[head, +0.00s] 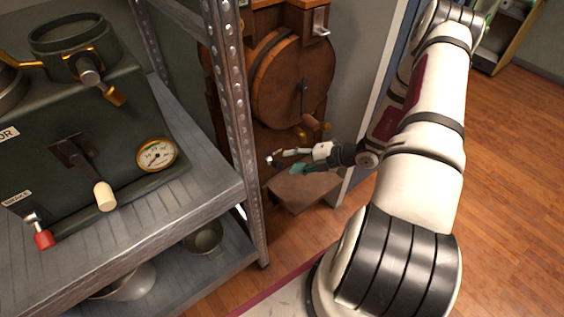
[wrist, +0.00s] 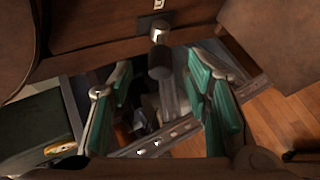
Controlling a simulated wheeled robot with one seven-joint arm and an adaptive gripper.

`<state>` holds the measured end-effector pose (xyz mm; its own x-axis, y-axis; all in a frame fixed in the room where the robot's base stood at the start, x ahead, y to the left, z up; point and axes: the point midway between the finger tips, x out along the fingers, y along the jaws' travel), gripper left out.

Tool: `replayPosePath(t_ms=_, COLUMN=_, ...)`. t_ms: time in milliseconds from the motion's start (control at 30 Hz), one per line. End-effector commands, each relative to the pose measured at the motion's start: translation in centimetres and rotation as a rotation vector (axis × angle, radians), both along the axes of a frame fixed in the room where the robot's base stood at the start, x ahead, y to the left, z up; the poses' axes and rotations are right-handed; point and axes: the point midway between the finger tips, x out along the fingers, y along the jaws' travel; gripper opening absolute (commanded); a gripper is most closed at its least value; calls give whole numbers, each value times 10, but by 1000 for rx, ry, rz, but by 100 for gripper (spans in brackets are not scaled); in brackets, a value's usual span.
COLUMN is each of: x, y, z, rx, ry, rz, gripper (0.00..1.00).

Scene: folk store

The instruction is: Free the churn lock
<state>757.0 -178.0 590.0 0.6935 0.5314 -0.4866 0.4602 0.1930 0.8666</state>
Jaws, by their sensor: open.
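The wooden churn (head: 290,78), a round drum in a brown frame, stands behind the shelf post in the head view. A bright metal fitting (head: 321,20) is on its upper right; I cannot tell for sure whether it is the lock. My gripper (head: 284,164) is low in front of the churn, apart from that fitting. In the wrist view, its green-padded fingers (wrist: 164,110) are spread with nothing held. A short lever with a metal collar and dark end (wrist: 160,62) sticks out from a brown wooden panel (wrist: 105,28), showing between and above the fingertips.
A metal shelf (head: 205,190) on the left holds a dark green machine (head: 120,140) with a gauge, levers and a red-tipped handle. Its perforated post (head: 232,110) stands close to my gripper. Metal bowls (head: 203,238) are on the lower shelf. Open wooden floor (head: 510,200) lies at right.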

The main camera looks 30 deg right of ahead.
Motion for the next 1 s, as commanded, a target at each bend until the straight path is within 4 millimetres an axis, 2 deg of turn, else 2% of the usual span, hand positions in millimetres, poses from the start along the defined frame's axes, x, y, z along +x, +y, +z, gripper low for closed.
replayPosePath(t_ms=100, x=-14, y=-12, z=11, rx=-2, ry=-1, rz=-1, gripper=45)
replayPosePath(t_ms=300, x=-27, y=-21, z=20, rx=0, ry=-1, rz=-1, gripper=45)
replayPosePath(t_ms=1000, x=-30, y=-23, z=21, rx=1, ry=-1, rz=0, gripper=45)
